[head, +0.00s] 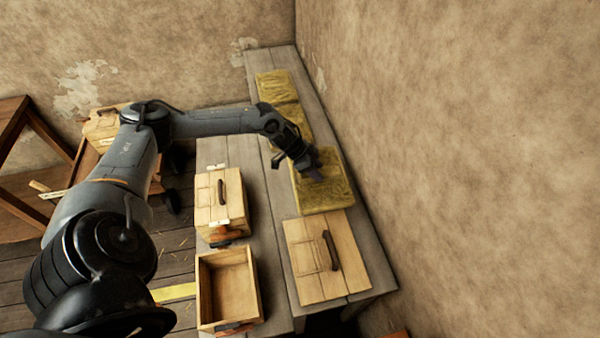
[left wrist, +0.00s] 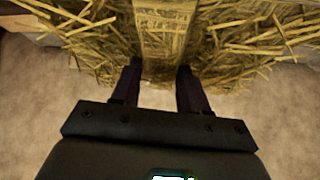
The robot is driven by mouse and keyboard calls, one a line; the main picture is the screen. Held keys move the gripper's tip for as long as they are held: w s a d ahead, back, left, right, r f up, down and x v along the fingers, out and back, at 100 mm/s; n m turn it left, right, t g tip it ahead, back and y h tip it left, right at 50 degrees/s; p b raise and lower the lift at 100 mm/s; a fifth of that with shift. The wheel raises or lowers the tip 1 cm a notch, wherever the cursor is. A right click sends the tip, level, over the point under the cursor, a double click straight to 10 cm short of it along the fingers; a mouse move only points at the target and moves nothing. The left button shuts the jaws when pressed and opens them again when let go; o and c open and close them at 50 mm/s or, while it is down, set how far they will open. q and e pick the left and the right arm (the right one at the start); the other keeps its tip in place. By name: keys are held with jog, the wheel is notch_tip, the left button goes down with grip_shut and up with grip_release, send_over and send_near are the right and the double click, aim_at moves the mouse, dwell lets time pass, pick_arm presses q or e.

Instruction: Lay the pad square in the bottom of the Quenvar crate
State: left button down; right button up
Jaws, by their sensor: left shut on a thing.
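My left gripper (head: 311,170) is at a yellow straw pad (head: 323,192) on the bench by the right wall. In the left wrist view the two fingers of my left gripper (left wrist: 158,80) are shut on the straw of the pad (left wrist: 90,40), with a section of it between them. An open, empty wooden crate (head: 228,283) stands at the near edge of the tables, left of the pad. I cannot read a name on it. My right gripper does not show.
Two more straw pads (head: 275,86) lie farther back on the bench. A wooden lid (head: 320,258) with a dark handle lies in front of the held pad. A lidded crate (head: 221,200) stands behind the open crate. The plastered wall (head: 430,150) is close on the right.

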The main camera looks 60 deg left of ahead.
pick_arm(q)
jog(key=a+f, duration=0.1)
jog(key=a, duration=0.1)
jog(key=s+a+f, duration=0.1)
jog(key=a+f, duration=0.1)
jog(key=a, duration=0.1)
jog(key=s+a+f, duration=0.1)
jog(key=a, duration=0.1)
jog(key=shift+a+f, duration=0.2)
jog(key=shift+f, duration=0.1)
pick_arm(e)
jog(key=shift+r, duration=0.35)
pick_arm(q)
jog(key=shift+f+p, duration=0.35)
jog(key=shift+f, duration=0.5)
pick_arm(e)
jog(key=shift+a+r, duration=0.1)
pick_arm(q)
jog(key=shift+f+p, duration=0.3)
jog(key=shift+f, duration=0.4)
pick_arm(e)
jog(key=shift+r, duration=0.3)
pick_arm(q)
jog(key=shift+f, duration=0.25)
jog(key=shift+f, duration=0.1)
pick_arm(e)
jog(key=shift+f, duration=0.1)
pick_arm(q)
jog(key=c, duration=0.6)
grip_release()
